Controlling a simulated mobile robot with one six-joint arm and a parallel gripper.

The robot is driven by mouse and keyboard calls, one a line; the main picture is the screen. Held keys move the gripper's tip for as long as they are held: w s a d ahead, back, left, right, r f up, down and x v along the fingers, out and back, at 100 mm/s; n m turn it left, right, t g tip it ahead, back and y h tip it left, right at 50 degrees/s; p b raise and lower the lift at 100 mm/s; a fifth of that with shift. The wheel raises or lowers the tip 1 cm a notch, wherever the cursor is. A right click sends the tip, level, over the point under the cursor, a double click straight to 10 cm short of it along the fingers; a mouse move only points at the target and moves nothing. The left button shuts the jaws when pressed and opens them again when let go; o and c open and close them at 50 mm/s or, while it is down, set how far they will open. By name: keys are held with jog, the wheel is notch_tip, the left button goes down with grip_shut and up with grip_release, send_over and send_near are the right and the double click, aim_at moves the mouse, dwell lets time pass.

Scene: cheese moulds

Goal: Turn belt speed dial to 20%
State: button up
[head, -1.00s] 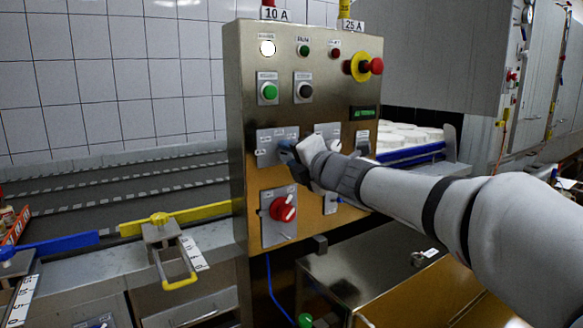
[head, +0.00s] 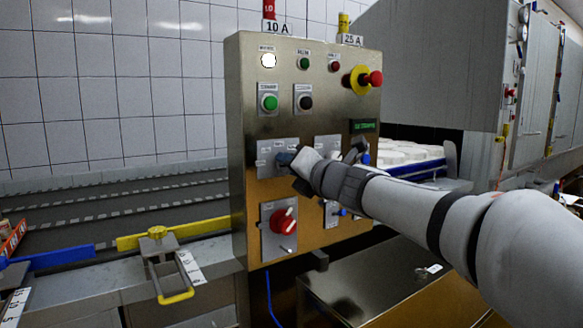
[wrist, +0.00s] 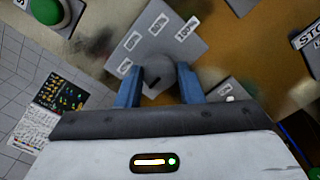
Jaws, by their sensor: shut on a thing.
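The belt speed dial (wrist: 157,72) is a small grey knob on a grey scale plate (wrist: 172,35). One label on the plate reads 100%; the others are too small to read surely. A dark mark shows on the knob's face. My gripper (wrist: 158,92) has its blue fingers on both sides of the knob, shut on it. In the head view my gripper (head: 287,159) reaches the left scale plate (head: 263,156) from the right, and its body hides most of the knob. I cannot read the dial's setting.
The metal control cabinet (head: 240,110) carries a red rotary switch (head: 283,221) just below my gripper, green (head: 269,102) and black (head: 306,102) buttons above, and a red emergency knob (head: 375,78) at upper right. Another plate (head: 326,143) sits beside the dial, partly behind my gripper.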

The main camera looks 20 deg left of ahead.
jog(key=o, duration=1)
jog(key=p+v, duration=0.1)
jog(key=v, duration=0.6)
jog(key=shift+s+d, duration=0.2)
jog(key=shift+d, duration=0.1)
